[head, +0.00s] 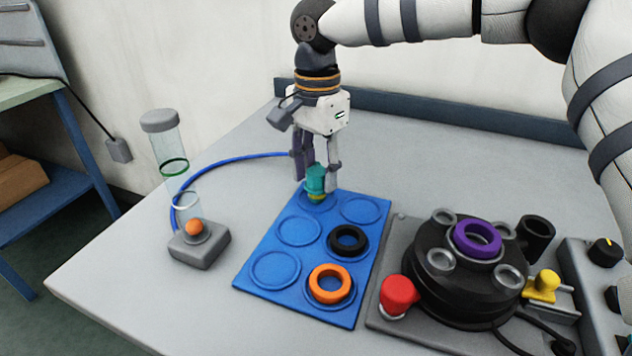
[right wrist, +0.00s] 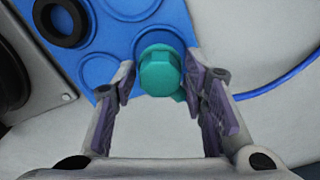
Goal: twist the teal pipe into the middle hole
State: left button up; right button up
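The teal pipe (head: 316,181) stands upright on the far end of the blue mat (head: 306,256), with a yellowish band near its foot. In the right wrist view its teal faceted top (right wrist: 160,70) shows between the fingers. My right gripper (head: 316,184) points down over it, fingers on either side. The fingers stand apart with narrow gaps beside the pipe, so the gripper looks open. The round black device (head: 432,285) at the right has several grey-rimmed holes around its top. A purple ring (head: 462,245) lies at the middle of that top. My left gripper is out of view.
A black ring (head: 335,243) and an orange ring (head: 314,286) lie on the mat. A red knob (head: 398,294) and a yellow part (head: 543,286) flank the device. A clear cylinder (head: 168,150) and a grey joystick box (head: 200,251) stand left. The table's near-left area is clear.

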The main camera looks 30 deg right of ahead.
aim_at(317, 171)
grip_shut()
jog(key=shift+r+p, duration=0.45)
jog(key=shift+r, duration=2.1)
